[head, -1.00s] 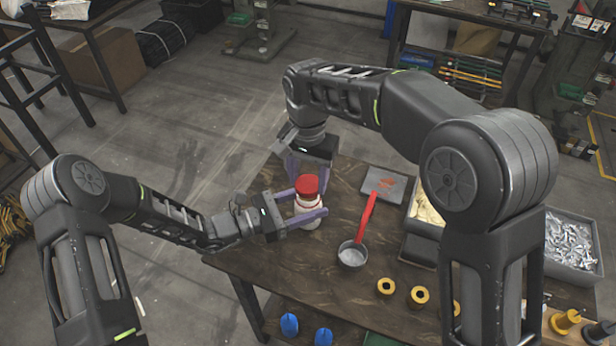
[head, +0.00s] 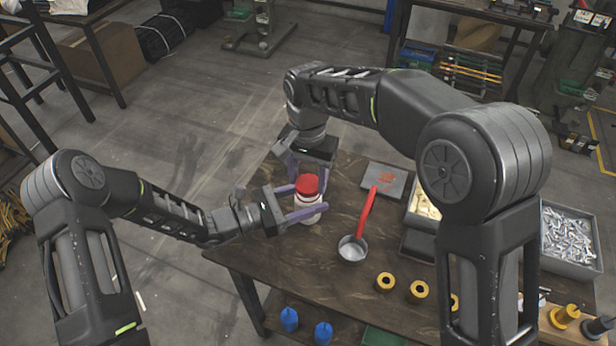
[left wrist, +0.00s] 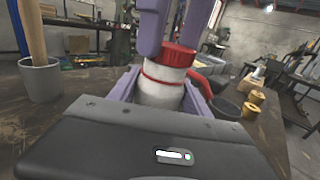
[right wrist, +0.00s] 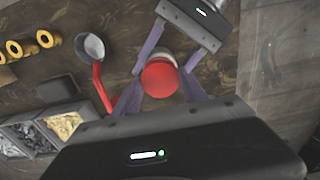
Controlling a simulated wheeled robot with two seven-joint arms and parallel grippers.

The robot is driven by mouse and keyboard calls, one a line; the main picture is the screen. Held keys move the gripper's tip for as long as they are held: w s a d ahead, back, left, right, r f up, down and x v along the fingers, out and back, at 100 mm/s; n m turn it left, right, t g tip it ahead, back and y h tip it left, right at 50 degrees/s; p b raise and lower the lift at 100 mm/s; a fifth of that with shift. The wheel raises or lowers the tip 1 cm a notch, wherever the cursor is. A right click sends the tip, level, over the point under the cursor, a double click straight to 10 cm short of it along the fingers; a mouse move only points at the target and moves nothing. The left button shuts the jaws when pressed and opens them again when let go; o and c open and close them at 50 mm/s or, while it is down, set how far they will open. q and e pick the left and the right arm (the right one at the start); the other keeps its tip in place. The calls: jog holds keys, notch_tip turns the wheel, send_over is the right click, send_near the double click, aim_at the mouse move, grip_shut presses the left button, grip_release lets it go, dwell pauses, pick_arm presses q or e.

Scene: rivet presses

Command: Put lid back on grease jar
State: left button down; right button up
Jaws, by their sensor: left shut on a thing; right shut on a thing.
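The grease jar (head: 307,201) is a white jar with a red band, standing upright above the dark wooden table; it also shows in the left wrist view (left wrist: 160,88). My left gripper (head: 307,202) is shut around its body from the left. The red lid (head: 307,184) is at the jar's mouth, nearly level, and hides the opening. In the left wrist view the lid (left wrist: 178,55) looks a little off to the right of the jar. My right gripper (right wrist: 156,85) is shut on the lid from above. I cannot tell whether the lid is fully seated.
A pan (head: 351,250) with a red handle lies right of the jar. A grey plate (head: 386,181) with orange smears lies behind it. Yellow rings (head: 385,282) and bins of small parts (head: 570,238) are further right.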

jog(key=shift+f, duration=0.55)
